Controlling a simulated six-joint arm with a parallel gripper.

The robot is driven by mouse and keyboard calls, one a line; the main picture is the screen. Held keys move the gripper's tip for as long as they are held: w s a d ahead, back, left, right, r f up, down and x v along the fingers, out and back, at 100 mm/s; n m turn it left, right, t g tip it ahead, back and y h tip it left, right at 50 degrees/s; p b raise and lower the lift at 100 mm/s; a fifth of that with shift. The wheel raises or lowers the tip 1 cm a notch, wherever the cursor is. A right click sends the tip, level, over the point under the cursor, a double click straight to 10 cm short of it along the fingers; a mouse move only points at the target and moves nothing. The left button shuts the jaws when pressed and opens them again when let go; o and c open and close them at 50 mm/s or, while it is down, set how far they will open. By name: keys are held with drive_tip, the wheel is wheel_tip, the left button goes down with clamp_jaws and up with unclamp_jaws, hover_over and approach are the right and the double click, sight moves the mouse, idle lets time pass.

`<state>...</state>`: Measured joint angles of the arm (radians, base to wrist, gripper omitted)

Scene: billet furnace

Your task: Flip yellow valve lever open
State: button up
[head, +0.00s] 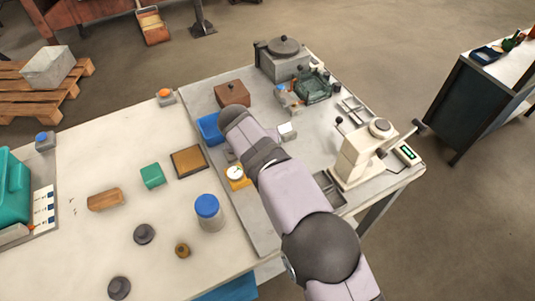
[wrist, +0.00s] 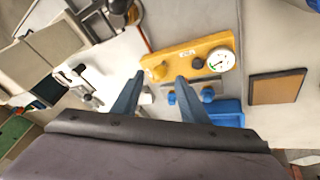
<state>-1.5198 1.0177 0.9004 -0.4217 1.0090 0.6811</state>
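A yellow valve block (wrist: 188,50) lies across the upper middle of the wrist view. It carries a round white gauge (wrist: 221,61) at its right end, a dark knob (wrist: 197,64) beside the gauge and a small brass-coloured part (wrist: 158,71) near its left end. I cannot tell which part is the lever or its position. In the head view only the yellow block's edge (head: 239,184) and gauge (head: 234,172) show beside my arm. My gripper (wrist: 160,78) is open, its two blue-grey fingers apart with nothing between them, tips by the block's near edge. My arm hides it in the head view.
A blue bin (wrist: 229,113) and blue-knobbed parts (wrist: 190,95) lie close to the right finger. A brown-topped pad (wrist: 276,88) is further right. A cream press (head: 361,154) and green vise (head: 315,87) stand on the grey plate. A blue-lidded jar (head: 209,213) stands left of my arm.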

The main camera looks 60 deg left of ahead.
drive_tip(key=shift+p+x, duration=0.65)
drive_tip(key=shift+x, duration=1.25)
clamp_jaws()
